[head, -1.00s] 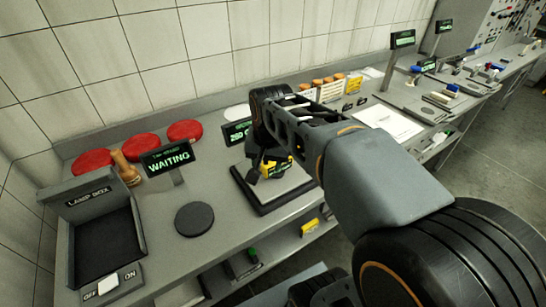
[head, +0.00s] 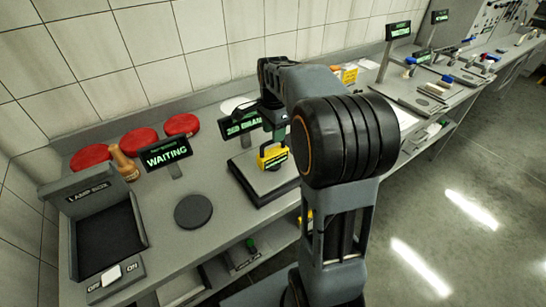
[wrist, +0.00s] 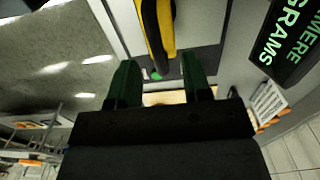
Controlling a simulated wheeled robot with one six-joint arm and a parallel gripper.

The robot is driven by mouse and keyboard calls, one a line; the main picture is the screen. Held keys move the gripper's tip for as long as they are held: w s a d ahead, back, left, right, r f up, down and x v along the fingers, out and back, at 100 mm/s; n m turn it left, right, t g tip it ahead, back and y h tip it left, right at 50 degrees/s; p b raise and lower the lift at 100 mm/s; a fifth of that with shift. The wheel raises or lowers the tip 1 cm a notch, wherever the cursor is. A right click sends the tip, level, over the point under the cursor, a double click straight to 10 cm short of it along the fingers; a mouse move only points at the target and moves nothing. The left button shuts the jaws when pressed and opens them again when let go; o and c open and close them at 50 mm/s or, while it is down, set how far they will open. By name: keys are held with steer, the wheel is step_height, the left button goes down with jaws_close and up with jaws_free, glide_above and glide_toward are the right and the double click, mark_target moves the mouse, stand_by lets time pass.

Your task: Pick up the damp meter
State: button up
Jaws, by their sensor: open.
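The damp meter, which I take to be the yellow and black device (head: 272,156), stands on the pale plate of a dark-framed scale (head: 262,195). In the wrist view the yellow and black device (wrist: 158,28) shows at the top, ahead of the space between my fingers. My gripper (wrist: 161,80) is open, with two dark green fingers and nothing between them. In the head view my gripper (head: 276,122) is just above and behind the device, partly hidden by my arm. I cannot tell whether they touch.
A "grams" display (head: 240,124) stands close behind the scale and also shows in the wrist view (wrist: 285,38). A "waiting" sign (head: 166,154), a dark round pad (head: 193,212), red discs (head: 133,142) and a lamp box (head: 100,225) are to the left.

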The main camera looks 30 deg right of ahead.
mark_target(273, 151)
steer(key=shift+s+a+f+p, duration=0.1)
steer(key=shift+f+p, duration=0.05)
steer(key=shift+f, duration=1.35)
steer(key=shift+s+a+f+p, duration=0.1)
steer(key=shift+f+p, duration=0.05)
steer(key=shift+f, duration=1.3)
steer(key=shift+c, duration=0.2)
jaws_close()
